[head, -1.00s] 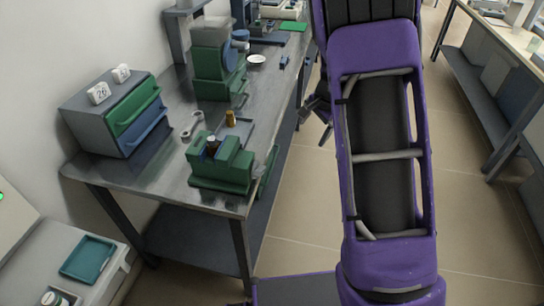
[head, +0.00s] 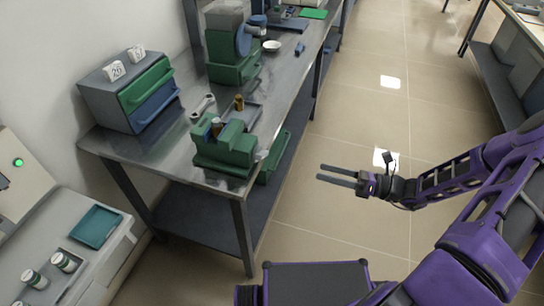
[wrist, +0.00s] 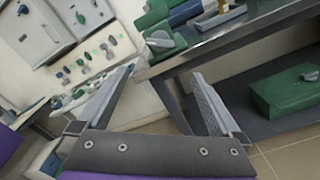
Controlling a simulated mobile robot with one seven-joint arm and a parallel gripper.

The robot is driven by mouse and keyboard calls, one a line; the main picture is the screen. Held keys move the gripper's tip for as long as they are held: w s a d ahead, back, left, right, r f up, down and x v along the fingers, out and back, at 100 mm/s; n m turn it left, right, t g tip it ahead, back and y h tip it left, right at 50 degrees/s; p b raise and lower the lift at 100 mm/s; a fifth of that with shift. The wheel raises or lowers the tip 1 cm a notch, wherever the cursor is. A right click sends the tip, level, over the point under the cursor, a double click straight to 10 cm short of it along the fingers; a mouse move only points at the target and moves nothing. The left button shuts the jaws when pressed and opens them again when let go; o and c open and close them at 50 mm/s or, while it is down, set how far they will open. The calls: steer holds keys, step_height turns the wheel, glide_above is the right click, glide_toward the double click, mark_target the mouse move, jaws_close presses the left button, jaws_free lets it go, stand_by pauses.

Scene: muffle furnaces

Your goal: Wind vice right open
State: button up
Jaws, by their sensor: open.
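A green vice (head: 224,152) stands at the front corner of the steel bench. A brass-coloured cylinder (head: 239,103) and a dark upright part with a brown top (head: 216,127) show at it. My gripper (head: 320,172) is in the air over the aisle, to the right of the bench and apart from the vice. Its two fingers point left and stand open with nothing between them. In the wrist view, the fingers frame the bench corner, with green and grey parts on the bench top (wrist: 158,40) beyond. I cannot tell how far the vice jaws stand apart.
The steel bench (head: 180,160) also holds a drawer cabinet (head: 108,95), a spanner-like tool (head: 203,105) and a green machine (head: 234,62). A green box (head: 273,158) sits under the bench top. A white counter with a teal tray (head: 97,226) stands at lower left. The aisle floor is clear.

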mark_target(265, 156)
steer(key=x, duration=1.7)
steer(key=shift+w+a+r, duration=0.15)
steer(key=c, duration=1.1)
steer(key=shift+c, duration=0.2)
